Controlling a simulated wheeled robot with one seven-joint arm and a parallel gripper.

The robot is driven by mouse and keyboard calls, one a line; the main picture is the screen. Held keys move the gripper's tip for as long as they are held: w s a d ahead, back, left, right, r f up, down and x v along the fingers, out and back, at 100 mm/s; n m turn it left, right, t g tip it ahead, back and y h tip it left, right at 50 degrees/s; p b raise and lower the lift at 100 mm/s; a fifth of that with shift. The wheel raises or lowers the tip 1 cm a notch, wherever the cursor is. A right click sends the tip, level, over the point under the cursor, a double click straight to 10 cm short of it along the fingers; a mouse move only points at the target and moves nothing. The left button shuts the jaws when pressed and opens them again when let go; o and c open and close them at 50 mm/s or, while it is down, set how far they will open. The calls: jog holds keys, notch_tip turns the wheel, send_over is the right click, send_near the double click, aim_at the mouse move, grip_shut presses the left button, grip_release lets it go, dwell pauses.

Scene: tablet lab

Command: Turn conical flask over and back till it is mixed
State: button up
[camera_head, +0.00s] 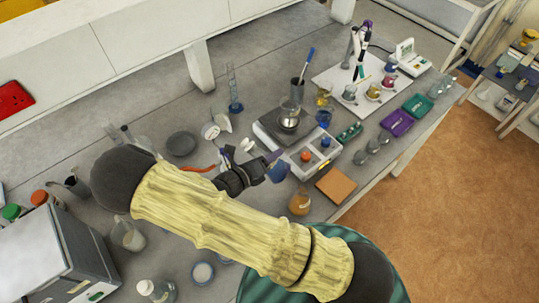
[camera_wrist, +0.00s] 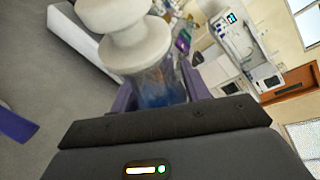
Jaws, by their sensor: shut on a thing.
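The conical flask (camera_wrist: 160,88) shows in the wrist view as clear glass with blue liquid and a wide white stopper (camera_wrist: 132,42). The stopper is at the top of that picture, close to the camera. My gripper (camera_wrist: 160,98) is shut on the flask, with a purple finger on each side of the glass. The room looks strongly tilted in the wrist view. In the head view my gripper (camera_head: 252,160) is above the bench, left of the grey-and-white device with knobs. The flask is small and partly hidden there, so its exact tilt is hard to tell.
The bench (camera_head: 160,100) is crowded. A hotplate (camera_head: 270,137) with a metal pot, the knobbed device (camera_head: 327,166), an orange-brown square (camera_head: 336,186) and an amber flask (camera_head: 300,204) are near my gripper. A tall cylinder (camera_head: 234,92) stands behind. The back left of the bench is clear.

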jog(key=shift+f+m+y+b, duration=0.1)
jog(key=shift+m+y+b, duration=0.45)
jog(key=shift+m, duration=0.35)
jog(key=m+b, duration=0.1)
jog(key=m+y+b, duration=0.1)
jog(key=b, duration=0.1)
jog(key=shift+f+y, duration=0.25)
jog(key=m+t+y+b, duration=0.1)
jog(key=m+b, duration=0.1)
jog(key=b, duration=0.4)
jog(key=shift+a+m+y+b, duration=0.1)
jog(key=shift+m+y+b, duration=0.2)
jog(key=shift+m+b, duration=0.1)
jog(key=shift+w+r+m+b, duration=0.1)
jog(key=shift+r+m+b, duration=0.2)
jog(key=shift+b, duration=0.2)
jog(key=shift+y, duration=0.3)
